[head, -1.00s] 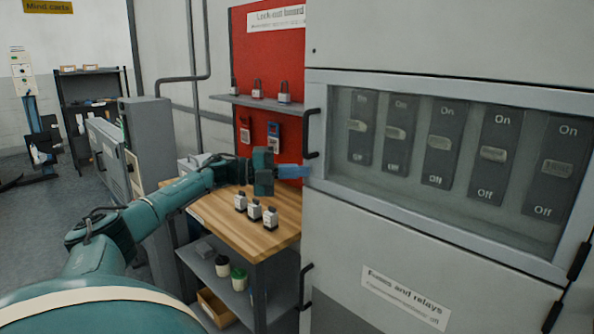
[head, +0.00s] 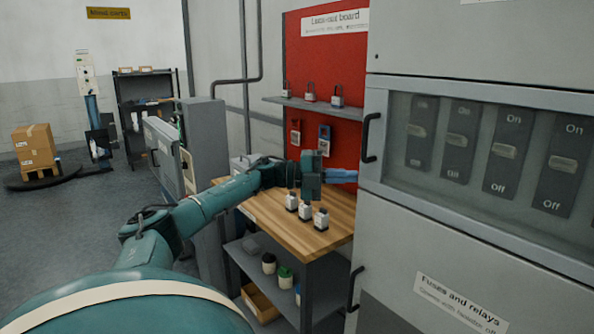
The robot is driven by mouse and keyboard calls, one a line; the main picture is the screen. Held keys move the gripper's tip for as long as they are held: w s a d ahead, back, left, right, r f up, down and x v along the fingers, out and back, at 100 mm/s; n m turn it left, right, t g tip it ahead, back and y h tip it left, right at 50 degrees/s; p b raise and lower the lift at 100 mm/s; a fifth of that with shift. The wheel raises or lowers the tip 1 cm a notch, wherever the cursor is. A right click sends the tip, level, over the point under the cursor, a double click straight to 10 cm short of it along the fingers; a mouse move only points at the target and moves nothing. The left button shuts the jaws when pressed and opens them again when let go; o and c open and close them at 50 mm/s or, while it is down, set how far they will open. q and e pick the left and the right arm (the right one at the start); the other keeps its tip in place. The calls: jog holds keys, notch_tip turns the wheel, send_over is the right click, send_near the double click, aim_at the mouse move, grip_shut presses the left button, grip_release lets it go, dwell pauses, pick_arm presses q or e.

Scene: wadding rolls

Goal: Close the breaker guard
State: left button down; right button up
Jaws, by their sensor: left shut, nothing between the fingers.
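The breaker guard (head: 376,205) is a framed clear window on the grey cabinet at the right. It lies flat over a row of breaker switches (head: 461,139) marked On and Off and looks closed. Its dark handle (head: 370,137) is on the left edge. My left gripper (head: 355,175) is shut and empty, its blue fingers pointing right just left of the guard frame, below the handle. I cannot tell whether the fingertips touch the frame. The guard's right edge is out of view. My right gripper is not in view.
A wooden bench (head: 325,240) with several padlocks (head: 305,210) stands below my left gripper. Behind it are the red lock-out board (head: 345,80) and a shelf (head: 318,107) with padlocks. A lower cabinet door (head: 420,255) has its own handle. Open floor lies at the left.

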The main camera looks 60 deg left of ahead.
pick_arm(q)
jog(key=s+a+b, duration=0.1)
jog(key=s+a, duration=0.2)
jog(key=a, duration=0.6)
jog(key=shift+s+a+f+b, duration=0.2)
jog(key=shift+s+a+b, duration=0.05)
jog(key=shift+a+b, duration=0.15)
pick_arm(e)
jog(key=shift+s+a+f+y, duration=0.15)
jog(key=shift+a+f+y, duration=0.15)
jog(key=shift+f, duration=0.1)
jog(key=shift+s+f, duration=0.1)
